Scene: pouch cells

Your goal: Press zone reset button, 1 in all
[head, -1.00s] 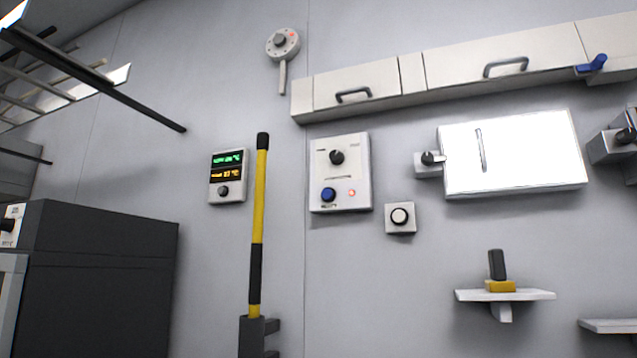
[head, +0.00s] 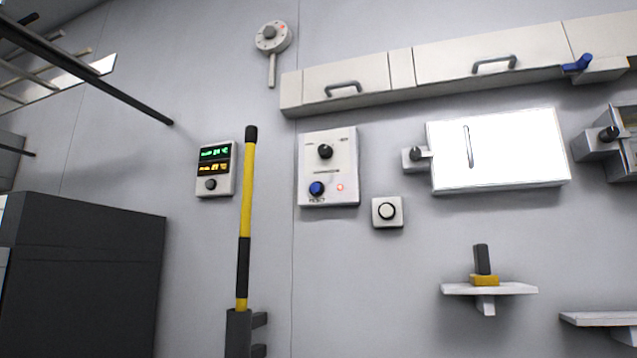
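A white control panel (head: 342,182) hangs on the grey wall near the middle of the head view. It carries a black knob (head: 325,152) at the top and a blue round button (head: 316,188) at the lower left, with a small label under it that seems to read RESET. A small red light (head: 340,187) glows to the right of the blue button. My gripper is not in view, and nothing touches the panel.
A yellow and black pole (head: 246,200) stands in a dark holder left of the panel. A display box (head: 203,188) hangs further left. A white-button box (head: 387,211) is at the panel's lower right. Cabinets (head: 360,72) run above. A shelf (head: 515,288) juts out at lower right.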

